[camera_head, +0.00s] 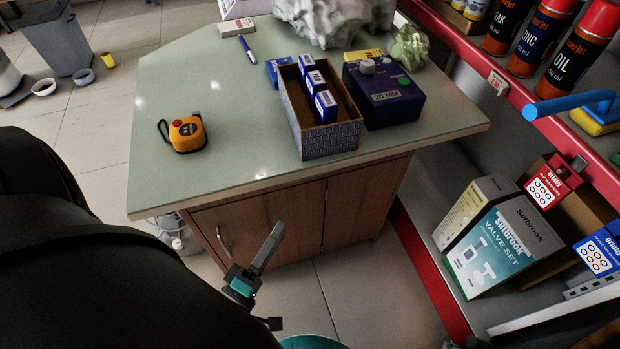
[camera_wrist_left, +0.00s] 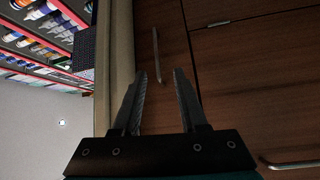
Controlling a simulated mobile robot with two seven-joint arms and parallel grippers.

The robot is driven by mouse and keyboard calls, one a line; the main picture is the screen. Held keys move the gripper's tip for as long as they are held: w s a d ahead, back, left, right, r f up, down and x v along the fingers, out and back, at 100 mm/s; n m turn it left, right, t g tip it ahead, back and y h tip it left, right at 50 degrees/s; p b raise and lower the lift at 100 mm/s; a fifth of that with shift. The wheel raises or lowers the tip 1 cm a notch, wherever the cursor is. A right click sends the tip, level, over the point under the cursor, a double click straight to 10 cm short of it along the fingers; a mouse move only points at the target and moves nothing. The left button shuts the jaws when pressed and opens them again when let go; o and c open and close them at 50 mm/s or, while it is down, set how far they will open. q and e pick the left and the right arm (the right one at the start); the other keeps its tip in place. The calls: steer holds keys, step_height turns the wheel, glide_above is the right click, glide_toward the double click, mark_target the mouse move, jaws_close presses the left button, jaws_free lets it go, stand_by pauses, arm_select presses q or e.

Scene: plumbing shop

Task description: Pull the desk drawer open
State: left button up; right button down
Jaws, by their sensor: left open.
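The desk (camera_head: 200,95) has a pale green top and a brown wooden front. In the left wrist view, a narrow drawer front (camera_wrist_left: 165,25) runs beside the beige desk edge and bears a thin metal bar handle (camera_wrist_left: 156,50). My left gripper (camera_wrist_left: 160,78) is open, and the handle shows beyond and between its fingertips; I see no contact. The drawer looks shut. In the head view my left gripper (camera_head: 279,229) is in front of the desk's wooden front, below the top's edge; the drawer handle cannot be made out there. My right gripper is not in view.
A lower panel carries another handle (camera_head: 222,241), also in the left wrist view (camera_wrist_left: 290,165). On the desk are a tape measure (camera_head: 185,133), an open box (camera_head: 330,140) and a dark blue case (camera_head: 383,95). A red-edged shelf (camera_head: 500,90) stands at the right. Floor (camera_head: 375,290) before the desk is clear.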

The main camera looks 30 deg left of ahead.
arm_select(q)
step_height(320, 180, up, 2)
steer(key=r+b, duration=0.1)
steer(key=b, duration=0.2)
glide_above(307, 181)
steer(key=s+d, duration=0.2)
steer(key=shift+s+d+f, duration=0.15)
steer(key=shift+d+f, duration=0.05)
steer(key=shift+f, duration=0.05)
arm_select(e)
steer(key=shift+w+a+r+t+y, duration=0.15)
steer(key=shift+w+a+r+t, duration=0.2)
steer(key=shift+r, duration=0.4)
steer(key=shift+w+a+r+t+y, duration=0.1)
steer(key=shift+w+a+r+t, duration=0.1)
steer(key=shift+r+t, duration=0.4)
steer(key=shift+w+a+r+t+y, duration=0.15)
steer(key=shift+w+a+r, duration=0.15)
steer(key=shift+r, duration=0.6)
arm_select(q)
jaws_close()
